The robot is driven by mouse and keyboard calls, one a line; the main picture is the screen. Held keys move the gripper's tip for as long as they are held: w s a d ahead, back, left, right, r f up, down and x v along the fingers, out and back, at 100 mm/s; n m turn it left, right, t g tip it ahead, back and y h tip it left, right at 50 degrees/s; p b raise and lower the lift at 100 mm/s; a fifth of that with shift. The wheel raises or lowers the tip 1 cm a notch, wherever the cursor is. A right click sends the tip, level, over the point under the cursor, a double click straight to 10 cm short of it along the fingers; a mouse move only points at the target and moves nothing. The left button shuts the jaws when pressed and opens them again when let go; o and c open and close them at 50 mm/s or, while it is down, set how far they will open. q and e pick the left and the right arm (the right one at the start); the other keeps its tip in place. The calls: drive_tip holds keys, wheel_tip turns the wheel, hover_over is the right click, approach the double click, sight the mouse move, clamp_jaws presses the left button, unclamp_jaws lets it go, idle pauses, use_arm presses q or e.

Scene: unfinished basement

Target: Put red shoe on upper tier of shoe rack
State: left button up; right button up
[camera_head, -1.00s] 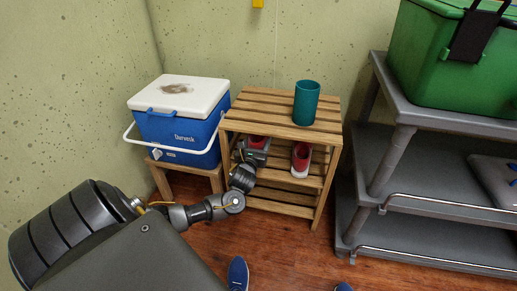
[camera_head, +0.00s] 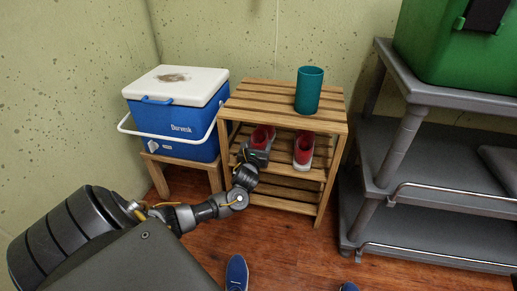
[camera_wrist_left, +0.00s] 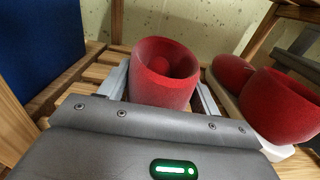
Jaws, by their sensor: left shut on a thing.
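My left gripper (camera_head: 258,147) reaches into the front of the wooden shoe rack (camera_head: 333,180) from the left. It is shut on a red shoe (camera_head: 262,132) at the slatted upper tier below the rack's top board. In the left wrist view the gripper's fingers lie on both sides of the held shoe's red heel (camera_wrist_left: 166,85); its toe is hidden inside. A second red shoe with a white sole (camera_head: 304,147) stands on the same tier to the right and also shows in the left wrist view (camera_wrist_left: 283,105). My right gripper is not in view.
A teal cup (camera_head: 309,90) stands on the rack's top. A blue cooler with a white lid (camera_head: 178,125) sits on a low wooden stand to the left. A grey shelf unit (camera_head: 425,185) with a green bin (camera_head: 450,50) is to the right. Blue shoes (camera_head: 237,272) are on the floor.

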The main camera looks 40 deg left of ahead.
use_arm(q)
drive_tip(key=o, duration=1.2)
drive_tip(key=shift+c, duration=0.2)
